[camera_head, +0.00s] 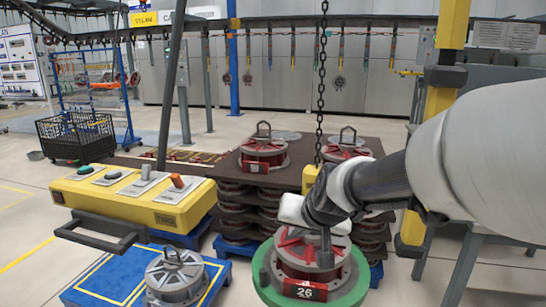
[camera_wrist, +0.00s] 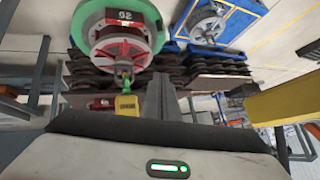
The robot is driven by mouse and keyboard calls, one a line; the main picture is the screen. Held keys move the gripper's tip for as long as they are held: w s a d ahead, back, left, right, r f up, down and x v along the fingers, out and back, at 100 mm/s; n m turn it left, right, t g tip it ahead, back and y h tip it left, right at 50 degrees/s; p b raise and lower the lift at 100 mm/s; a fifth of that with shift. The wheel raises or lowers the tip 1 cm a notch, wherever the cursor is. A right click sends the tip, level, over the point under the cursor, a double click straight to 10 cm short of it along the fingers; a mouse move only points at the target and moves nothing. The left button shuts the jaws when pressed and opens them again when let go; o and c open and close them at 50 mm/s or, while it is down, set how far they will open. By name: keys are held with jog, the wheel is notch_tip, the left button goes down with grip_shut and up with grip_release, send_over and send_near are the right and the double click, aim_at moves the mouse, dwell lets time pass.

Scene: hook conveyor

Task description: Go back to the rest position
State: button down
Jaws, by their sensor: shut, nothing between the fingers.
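My gripper (camera_head: 325,252) is at the end of my arm, which reaches in from the right. In the head view its fingers overlap the top of a red and grey part numbered 26 (camera_head: 304,291); I cannot tell the distance there. In the wrist view the gripper (camera_wrist: 161,98) is shut and empty, apart from the numbered part (camera_wrist: 122,45). That part sits in a green ring (camera_head: 350,290). A yellow hook block (camera_head: 310,178) hangs on a chain (camera_head: 321,80) behind my gripper. In the wrist view, a green hook (camera_wrist: 123,78) shows between the yellow block and the part.
A yellow control box (camera_head: 135,200) with buttons and levers stands left. A grey part (camera_head: 174,277) sits on a blue pallet (camera_head: 95,285) at front left. Stacked red parts (camera_head: 262,152) stand behind. A yellow post (camera_head: 440,100) is close to my arm at right.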

jog(key=s+d+r+n+g+h, duration=0.1)
jog(key=s+d, duration=0.3)
jog(key=s, duration=0.7)
jog(key=s+d+r+g+h, duration=0.15)
jog(key=s+d, duration=0.25)
jog(key=s, duration=0.8)
notch_tip(320, 180, up, 27)
jog(key=p, duration=2.7)
jog(key=shift+d+f, duration=0.15)
jog(key=shift+d, duration=0.15)
